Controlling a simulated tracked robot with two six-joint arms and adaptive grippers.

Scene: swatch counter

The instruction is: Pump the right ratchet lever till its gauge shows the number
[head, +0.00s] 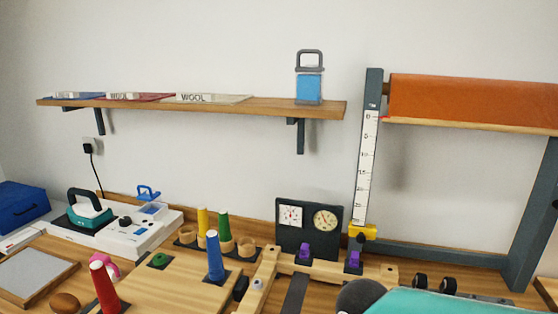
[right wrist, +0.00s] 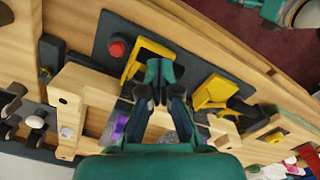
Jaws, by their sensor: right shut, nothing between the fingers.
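A dark panel (head: 282,243) stands at the back of the counter in the head view. It carries a white dial with red marks (head: 291,215) and, to its right, a cream gauge (head: 325,220); their readings are too small to tell. A left purple part (head: 305,251) and a right purple part (head: 354,260) sit on the wooden rail below, apparently at the levers. My right gripper (right wrist: 161,76) is shut and empty in the right wrist view, over yellow brackets (right wrist: 212,92) on a dark plate. I cannot tell whether it touches anything. My left gripper is out of view.
A ruler post (head: 367,165) and orange roll (head: 470,97) stand right of the panel. Coloured cones, including a blue one (head: 214,258), stand left of it. A teal iron (head: 88,212) is farther left. A wooden shelf (head: 270,107) hangs above.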

